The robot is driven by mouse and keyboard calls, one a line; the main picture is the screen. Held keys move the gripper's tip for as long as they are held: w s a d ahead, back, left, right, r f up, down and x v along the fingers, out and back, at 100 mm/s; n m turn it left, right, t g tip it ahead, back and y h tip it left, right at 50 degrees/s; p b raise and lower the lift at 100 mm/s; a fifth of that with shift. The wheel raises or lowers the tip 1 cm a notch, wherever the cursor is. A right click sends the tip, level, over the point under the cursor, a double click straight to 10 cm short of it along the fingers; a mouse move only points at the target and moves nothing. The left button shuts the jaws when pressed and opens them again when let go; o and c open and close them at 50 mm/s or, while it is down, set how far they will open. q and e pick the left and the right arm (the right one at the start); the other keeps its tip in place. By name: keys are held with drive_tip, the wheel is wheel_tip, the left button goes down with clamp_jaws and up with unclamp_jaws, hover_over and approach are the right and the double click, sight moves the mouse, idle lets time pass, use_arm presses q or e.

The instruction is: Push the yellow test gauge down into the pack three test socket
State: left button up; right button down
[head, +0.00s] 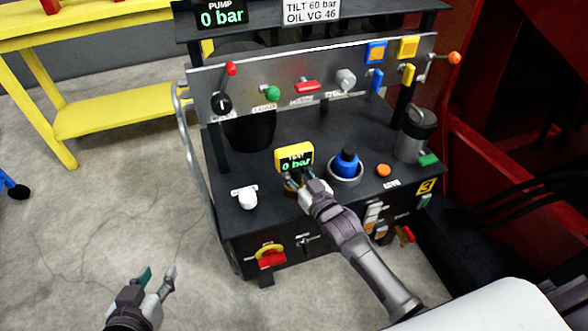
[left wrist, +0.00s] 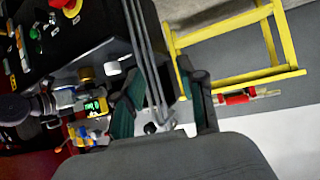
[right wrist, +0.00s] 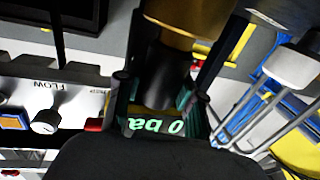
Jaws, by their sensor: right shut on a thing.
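The yellow test gauge (head: 294,157) reads 0 bar and stands over the front of the black pack marked 3 (head: 265,215). My right gripper (head: 300,182) is shut on the gauge below its display. In the right wrist view the display (right wrist: 155,125) shows between the fingers, with a dark stem (right wrist: 160,75) pointing at a brass fitting (right wrist: 185,22), which looks like the test socket. I cannot tell how deep the stem sits. In the head view the gripper mostly hides that fitting. My left gripper (head: 157,283) is open and empty, low over the floor left of the pack.
A blue knob (head: 346,163) in a grey ring stands just right of the gauge, and a white knob (head: 248,197) to its left. A grey handrail (head: 190,160) runs along the pack's left side. A yellow bench (head: 110,105) stands behind left.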

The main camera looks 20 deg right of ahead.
drive_tip(key=shift+f, duration=0.25)
drive_tip(key=c, duration=0.6)
unclamp_jaws()
drive_tip(key=shift+c, duration=0.2)
use_arm(q)
drive_tip(key=shift+w+d+r+t, duration=0.25)
drive_tip(key=shift+w+r+t, duration=0.35)
drive_tip(key=shift+r, duration=0.2)
use_arm(e)
drive_tip(key=shift+f, duration=0.1)
drive_tip(key=shift+s, duration=0.15)
drive_tip(key=v, duration=1.1)
drive_tip(key=shift+s+d, duration=0.2)
drive_tip(key=shift+s, duration=0.15)
